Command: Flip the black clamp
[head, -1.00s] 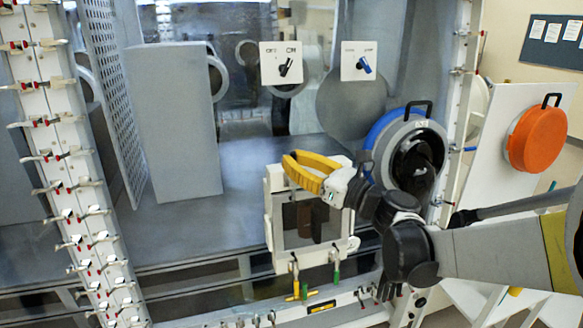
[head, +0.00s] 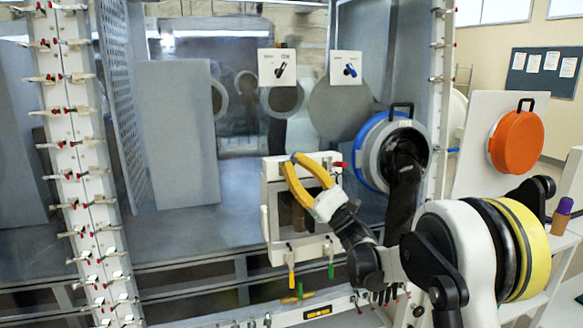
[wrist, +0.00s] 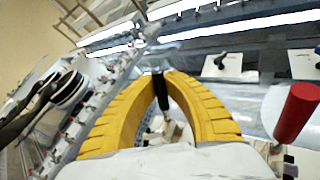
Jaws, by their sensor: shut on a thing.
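The black clamp (wrist: 160,93) shows in the wrist view as a dark handle between my yellow fingers, with a metal part just beyond the tips. My gripper (wrist: 160,74) is shut on it, with the fingertips close together. In the head view my gripper (head: 290,160) is at the top edge of the white framed port (head: 267,222). There the fingers hide the clamp. A red-handled clamp (head: 338,165) is on the port's right side; its handle stands large at the right of the wrist view (wrist: 297,112). Yellow (head: 291,276) and green (head: 331,270) clamp handles hang below the port.
A round blue-rimmed port (head: 372,150) is just right of the framed port. A white post (head: 82,190) with many small clamps stands at left. Two switch plates (head: 277,68) (head: 346,67) are above. An orange round cover (head: 517,143) is at far right.

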